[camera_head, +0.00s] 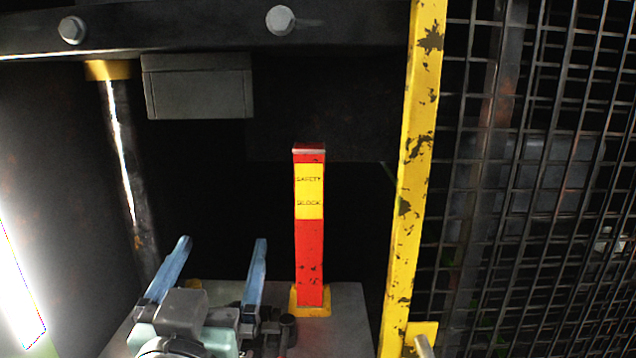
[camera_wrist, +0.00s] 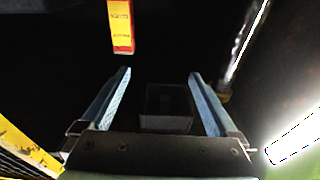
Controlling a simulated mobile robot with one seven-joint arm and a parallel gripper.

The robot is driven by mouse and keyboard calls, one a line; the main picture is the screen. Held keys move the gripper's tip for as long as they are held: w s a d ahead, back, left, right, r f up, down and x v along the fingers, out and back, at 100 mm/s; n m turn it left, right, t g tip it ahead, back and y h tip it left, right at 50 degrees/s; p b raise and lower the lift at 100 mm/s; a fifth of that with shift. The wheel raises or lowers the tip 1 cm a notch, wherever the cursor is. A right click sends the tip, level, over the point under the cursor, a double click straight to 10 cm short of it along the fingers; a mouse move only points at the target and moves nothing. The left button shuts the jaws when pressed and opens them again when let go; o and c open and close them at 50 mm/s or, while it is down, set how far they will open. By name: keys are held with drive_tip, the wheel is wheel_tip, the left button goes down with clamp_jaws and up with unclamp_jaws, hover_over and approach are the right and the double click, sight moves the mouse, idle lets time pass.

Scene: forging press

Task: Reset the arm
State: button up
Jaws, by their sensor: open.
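My gripper (camera_head: 213,262) is open, with two blue fingers spread apart and nothing between them. In the head view it is at the lower left, in front of the grey press bed. It also shows in the wrist view (camera_wrist: 160,84). A red post with a yellow "SAFETY BLOCK" label (camera_head: 310,245) stands upright to the right of my gripper, apart from it. The safety block also shows at the top of the wrist view (camera_wrist: 122,28). Its foot sits in a yellow holder (camera_head: 325,308).
A dark bolted beam (camera_head: 180,30) crosses above, with a grey block (camera_head: 198,87) under it. A chipped yellow post (camera_head: 407,190) and a black mesh guard (camera_head: 540,180) close the right side. A bright light glares at lower left.

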drive_tip(key=s+d+r+t, duration=0.2)
drive_tip(key=s+d+r, duration=0.1)
drive_tip(key=r, duration=0.4)
drive_tip(key=s+d+r+t, duration=0.3)
drive_tip(key=d+r, duration=0.2)
drive_tip(key=r, duration=0.2)
drive_tip(key=s+d+r+t, duration=0.2)
drive_tip(key=s+d+r, duration=0.2)
drive_tip(key=r, duration=0.4)
drive_tip(key=shift+t, duration=0.4)
drive_tip(key=shift+w+d+f, duration=0.1)
drive_tip(key=shift+w, duration=0.05)
